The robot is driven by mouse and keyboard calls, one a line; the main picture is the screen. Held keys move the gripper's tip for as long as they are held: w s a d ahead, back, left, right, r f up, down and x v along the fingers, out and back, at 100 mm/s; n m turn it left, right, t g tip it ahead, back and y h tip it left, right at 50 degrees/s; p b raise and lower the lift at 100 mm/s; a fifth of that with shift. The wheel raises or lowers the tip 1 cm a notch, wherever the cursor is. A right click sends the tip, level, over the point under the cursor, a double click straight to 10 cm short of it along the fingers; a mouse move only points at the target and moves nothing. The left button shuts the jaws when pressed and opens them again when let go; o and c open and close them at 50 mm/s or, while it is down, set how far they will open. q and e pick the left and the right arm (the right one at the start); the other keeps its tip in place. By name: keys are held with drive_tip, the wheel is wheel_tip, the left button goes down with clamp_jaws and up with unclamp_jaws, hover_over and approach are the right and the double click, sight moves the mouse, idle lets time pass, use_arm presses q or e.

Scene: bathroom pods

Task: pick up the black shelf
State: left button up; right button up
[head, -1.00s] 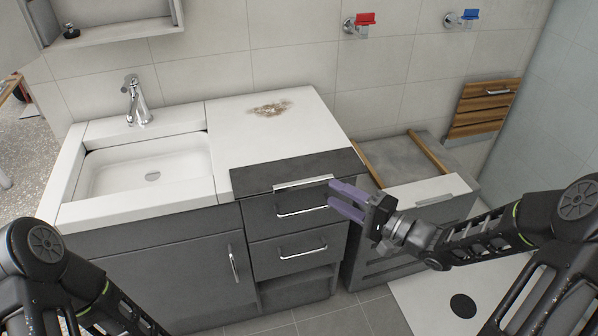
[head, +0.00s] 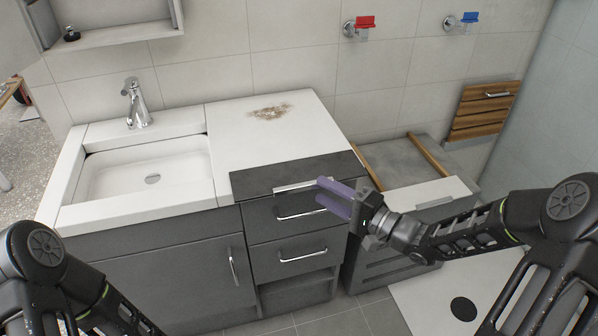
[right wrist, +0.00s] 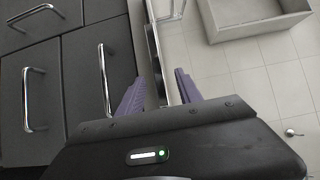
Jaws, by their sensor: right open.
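The black shelf (head: 262,178) is a dark flat panel along the front edge of the white counter, above two drawers. A chrome handle (head: 290,186) runs along its front. My right gripper (head: 322,191) is open, with two purple fingers pointing left. It overlaps the right end of the handle in the head view. In the right wrist view, the open fingers (right wrist: 160,92) stand either side of a thin metal bar (right wrist: 153,55), which looks like that handle seen edge-on. Contact cannot be told. My left gripper is out of view; only its arm shows.
Two drawer handles (head: 302,211) lie just below the shelf. A sink (head: 150,170) is at left. A lower grey cabinet with wooden rails (head: 428,154) stands at right, behind my right arm. Open floor (head: 340,315) lies in front.

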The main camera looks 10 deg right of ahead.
sight(314, 186)
drive_tip(key=x, duration=0.4)
drive_tip(key=shift+w+a+f, duration=0.1)
drive_tip(key=shift+w+a, duration=0.1)
drive_tip(key=shift+a, duration=0.05)
drive_tip(key=shift+c, duration=0.5)
clamp_jaws()
idle(1.0)
